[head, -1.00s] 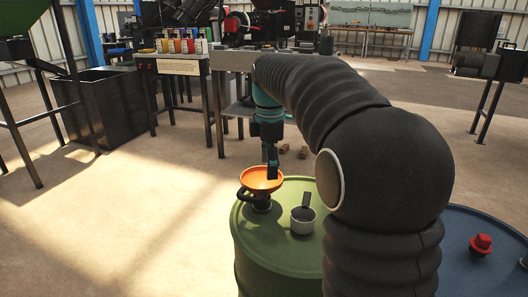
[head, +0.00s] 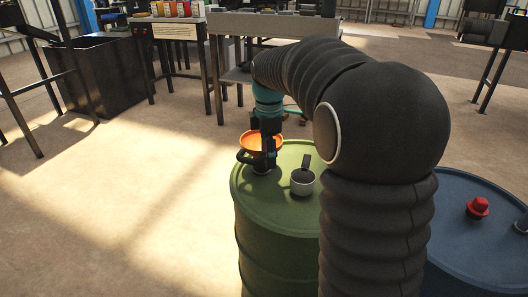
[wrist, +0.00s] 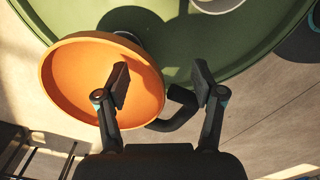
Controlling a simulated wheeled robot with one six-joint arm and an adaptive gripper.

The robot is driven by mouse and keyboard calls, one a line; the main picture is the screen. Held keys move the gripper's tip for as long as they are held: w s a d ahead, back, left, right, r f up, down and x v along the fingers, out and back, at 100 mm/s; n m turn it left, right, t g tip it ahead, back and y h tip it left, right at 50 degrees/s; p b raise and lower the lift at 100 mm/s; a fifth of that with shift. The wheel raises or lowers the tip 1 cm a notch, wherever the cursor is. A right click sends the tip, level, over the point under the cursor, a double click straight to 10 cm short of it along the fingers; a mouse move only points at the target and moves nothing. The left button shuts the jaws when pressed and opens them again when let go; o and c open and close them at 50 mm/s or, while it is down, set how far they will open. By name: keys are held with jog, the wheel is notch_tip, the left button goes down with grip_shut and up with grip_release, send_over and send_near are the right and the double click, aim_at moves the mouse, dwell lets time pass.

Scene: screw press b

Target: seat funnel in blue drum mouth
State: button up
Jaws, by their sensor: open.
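The orange funnel (head: 249,139) with a dark handle sits on the green drum (head: 285,240), near the left of its lid. My gripper (head: 265,155) is at the funnel, pointing down and partly hiding it. In the wrist view, my gripper (wrist: 161,76) is open. One finger is over the orange bowl (wrist: 85,80), the other outside the rim. The black handle (wrist: 180,108) shows between the fingers, with no visible grip on it. The blue drum (head: 455,255) stands at the right, partly hidden by my arm. I cannot see an open mouth on it.
A red cap (head: 478,207) is on the blue drum's lid. A grey-topped bench (head: 275,26) and a black bin (head: 88,80) stand behind. The floor at left is clear.

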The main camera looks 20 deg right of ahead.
grip_shut()
dwell(0.3)
jog(key=shift+r+p, duration=0.45)
jog(key=shift+s+r+p, duration=0.1)
jog(key=shift+r+p, duration=0.25)
jog(key=shift+r, duration=0.75)
jog(key=shift+r, duration=1.65)
